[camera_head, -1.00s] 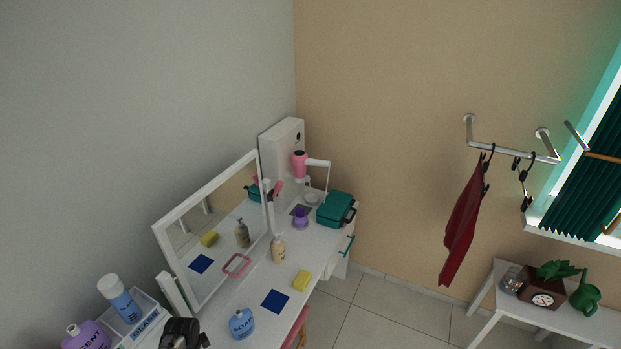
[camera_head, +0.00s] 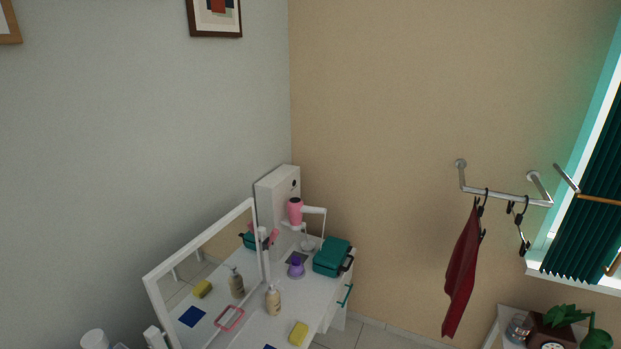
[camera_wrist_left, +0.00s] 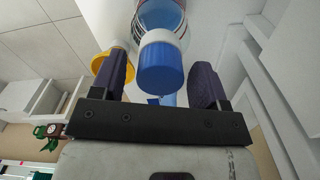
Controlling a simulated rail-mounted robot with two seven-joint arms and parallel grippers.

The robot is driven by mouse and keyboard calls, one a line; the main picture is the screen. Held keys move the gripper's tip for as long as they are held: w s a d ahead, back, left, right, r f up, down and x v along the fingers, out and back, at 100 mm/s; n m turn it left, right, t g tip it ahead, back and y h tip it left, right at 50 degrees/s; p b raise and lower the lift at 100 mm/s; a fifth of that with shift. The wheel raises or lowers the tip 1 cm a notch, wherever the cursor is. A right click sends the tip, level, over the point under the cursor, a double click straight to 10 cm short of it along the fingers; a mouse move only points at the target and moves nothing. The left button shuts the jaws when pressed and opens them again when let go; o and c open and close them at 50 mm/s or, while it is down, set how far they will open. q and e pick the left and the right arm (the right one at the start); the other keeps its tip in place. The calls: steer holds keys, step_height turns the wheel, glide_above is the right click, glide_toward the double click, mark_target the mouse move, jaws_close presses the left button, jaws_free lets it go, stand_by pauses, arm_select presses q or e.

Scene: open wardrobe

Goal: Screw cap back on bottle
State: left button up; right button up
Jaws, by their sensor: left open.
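In the left wrist view my left gripper (camera_wrist_left: 161,85) is open, with its two dark fingers apart. A blue cylinder with a white rim (camera_wrist_left: 162,64) shows between the fingers, and I see no contact with either one. I cannot tell whether it is a cap or a bottle. Behind it is a rounded clear or bluish object (camera_wrist_left: 162,14), cut off by the top edge. In the head view a white-topped container (camera_head: 95,340) shows at the lower left edge, mostly out of frame. My right gripper is in neither view.
The white dressing table carries a pump bottle (camera_head: 273,300), a purple bottle (camera_head: 296,268), a yellow sponge (camera_head: 299,333), a teal case (camera_head: 332,257) and a pink hair dryer (camera_head: 295,211). A mirror (camera_head: 206,280) stands along its left side. A yellow ring-like thing (camera_wrist_left: 98,63) lies left of my fingers.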

arm_select(q)
steer(key=n, duration=0.3)
steer(key=shift+r, duration=0.1)
steer(key=n+p, duration=0.1)
steer(key=n, duration=0.3)
steer(key=shift+n, duration=0.3)
steer(key=n, duration=0.8)
steer(key=shift+p, duration=0.3)
